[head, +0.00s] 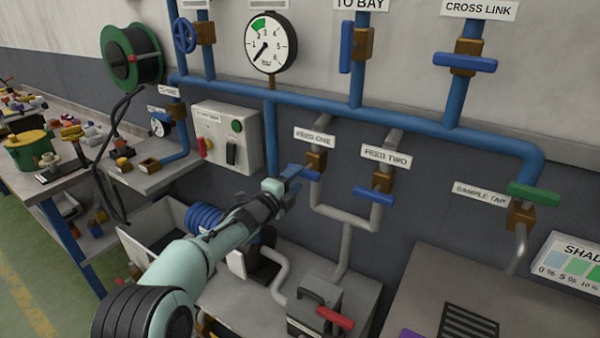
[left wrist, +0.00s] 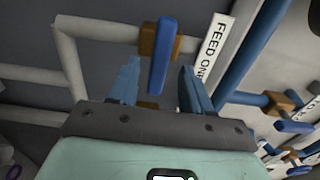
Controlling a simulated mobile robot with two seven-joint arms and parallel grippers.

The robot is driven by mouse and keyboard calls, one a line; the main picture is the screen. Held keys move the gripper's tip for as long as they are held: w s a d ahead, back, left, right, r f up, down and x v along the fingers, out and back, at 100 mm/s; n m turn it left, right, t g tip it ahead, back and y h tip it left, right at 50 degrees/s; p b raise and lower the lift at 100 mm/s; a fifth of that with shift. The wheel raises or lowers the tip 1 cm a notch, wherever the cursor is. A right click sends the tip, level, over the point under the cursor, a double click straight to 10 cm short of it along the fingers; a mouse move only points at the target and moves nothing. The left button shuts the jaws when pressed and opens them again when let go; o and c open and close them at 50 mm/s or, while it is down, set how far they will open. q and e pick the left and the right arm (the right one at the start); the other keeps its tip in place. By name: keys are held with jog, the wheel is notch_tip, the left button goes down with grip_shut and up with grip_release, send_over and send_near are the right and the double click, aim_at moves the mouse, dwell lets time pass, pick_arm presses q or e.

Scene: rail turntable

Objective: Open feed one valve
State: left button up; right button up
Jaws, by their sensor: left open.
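The feed one valve has a brass body (head: 316,163) under the "FEED ONE" label (head: 314,136), on a grey pipe. Its blue lever handle (head: 310,175) lies across the pipe; my gripper partly covers it in the head view. In the left wrist view the blue handle (left wrist: 162,55) stands crosswise to the pipe, in front of the brass body (left wrist: 148,40). My left gripper (head: 290,182) is open at the handle. In the left wrist view its two blue fingers (left wrist: 160,72) are on either side of the handle's lower end, with gaps visible. My right gripper is not in view.
The feed two valve with its blue handle (head: 374,196) is close on the right. A blue main pipe (head: 300,100) runs above, with a gauge (head: 271,43). A grey switch box (head: 227,137) is to the left. A red-handled box (head: 315,308) stands below.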

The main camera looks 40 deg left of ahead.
aim_at(301, 174)
pick_arm(q)
jog(key=shift+w+a+p, duration=0.2)
jog(key=shift+w+p, duration=0.15)
jog(key=shift+w, duration=1.25)
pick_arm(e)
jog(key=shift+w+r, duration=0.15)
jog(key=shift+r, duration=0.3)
pick_arm(q)
grip_shut()
jog(key=shift+s, duration=0.1)
